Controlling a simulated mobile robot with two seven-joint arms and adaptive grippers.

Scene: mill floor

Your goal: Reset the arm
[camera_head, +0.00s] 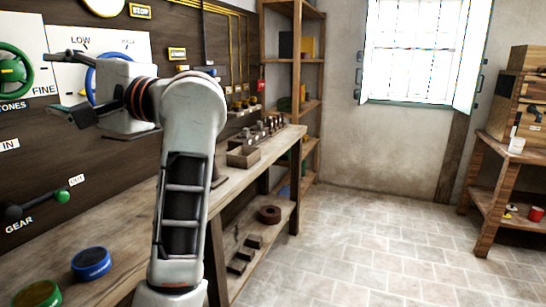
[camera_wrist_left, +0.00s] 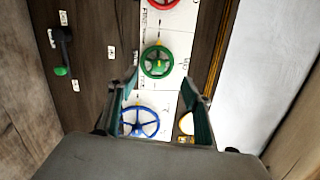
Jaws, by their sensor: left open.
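My left arm rises in the middle-left of the head view, and its gripper (camera_head: 56,84) points left in front of the wall panel. The gripper is open, with nothing between its fingers. In the left wrist view the two fingers (camera_wrist_left: 160,84) stand apart, with the panel behind them. A green wheel (camera_wrist_left: 157,61) shows past the fingertips, and a blue wheel (camera_wrist_left: 140,122) shows between the fingers. In the head view the green wheel (camera_head: 12,70) is at the left edge. The blue wheel (camera_head: 91,82) is partly hidden by my gripper. My right gripper is not in view.
A gear lever with a green knob (camera_head: 62,196) juts from the panel. A wooden bench (camera_head: 120,235) runs below it, with a blue-topped round item (camera_head: 91,263) and a small tray (camera_head: 243,156). Shelves stand at the back and right. The tiled floor (camera_head: 370,235) is clear.

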